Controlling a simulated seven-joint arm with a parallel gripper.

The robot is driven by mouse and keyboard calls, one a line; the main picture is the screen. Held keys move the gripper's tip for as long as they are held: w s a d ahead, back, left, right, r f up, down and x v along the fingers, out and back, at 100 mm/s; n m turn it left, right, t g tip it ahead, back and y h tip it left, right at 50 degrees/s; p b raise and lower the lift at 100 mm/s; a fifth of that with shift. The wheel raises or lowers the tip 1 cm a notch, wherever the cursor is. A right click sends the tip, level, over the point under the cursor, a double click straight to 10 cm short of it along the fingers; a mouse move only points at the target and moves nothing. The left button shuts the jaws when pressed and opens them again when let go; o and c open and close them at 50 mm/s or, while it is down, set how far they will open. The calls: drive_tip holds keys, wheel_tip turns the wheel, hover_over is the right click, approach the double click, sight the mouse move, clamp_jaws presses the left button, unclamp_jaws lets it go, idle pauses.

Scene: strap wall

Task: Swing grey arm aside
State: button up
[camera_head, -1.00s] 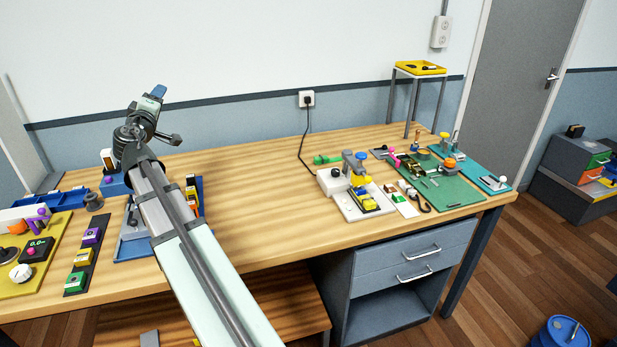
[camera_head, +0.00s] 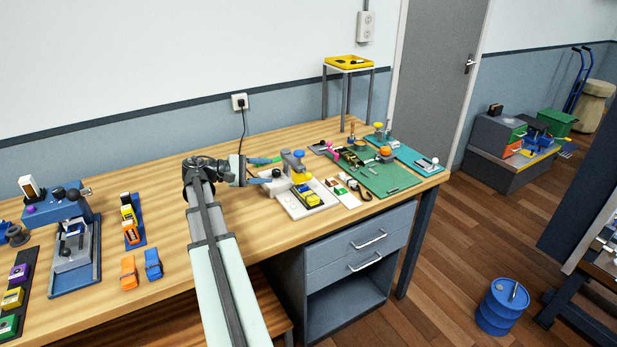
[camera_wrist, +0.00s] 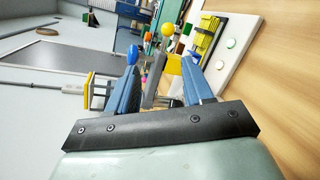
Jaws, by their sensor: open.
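The grey arm (camera_head: 292,162) stands on a white base plate (camera_head: 303,208), with a blue knob (camera_head: 299,153) on top and a yellow tip (camera_head: 300,178) at its front. A yellow part (camera_head: 309,194) lies on the plate below it. My gripper (camera_head: 266,171) is open and empty just left of the grey arm, pointing towards it. In the wrist view my open gripper (camera_wrist: 165,75) has the blue knob (camera_wrist: 132,54) near its left fingertip and the yellow tip (camera_wrist: 173,65) between the fingers. Contact cannot be told.
A green board (camera_head: 385,182) with several small parts lies right of the plate, and a teal board (camera_head: 415,158) beyond it. A yellow tray (camera_head: 349,62) stands on a tall stand behind. Orange and blue blocks (camera_head: 129,272) lie at left.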

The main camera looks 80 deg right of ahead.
sight(309, 176)
drive_tip(key=shift+g+y, duration=0.3)
drive_tip(key=shift+y, duration=0.2)
drive_tip(key=x, duration=1)
drive_tip(key=f+x, duration=0.1)
drive_tip(key=x, duration=0.4)
drive_tip(key=shift+a, duration=0.3)
drive_tip(key=shift+c, duration=0.5)
clamp_jaws()
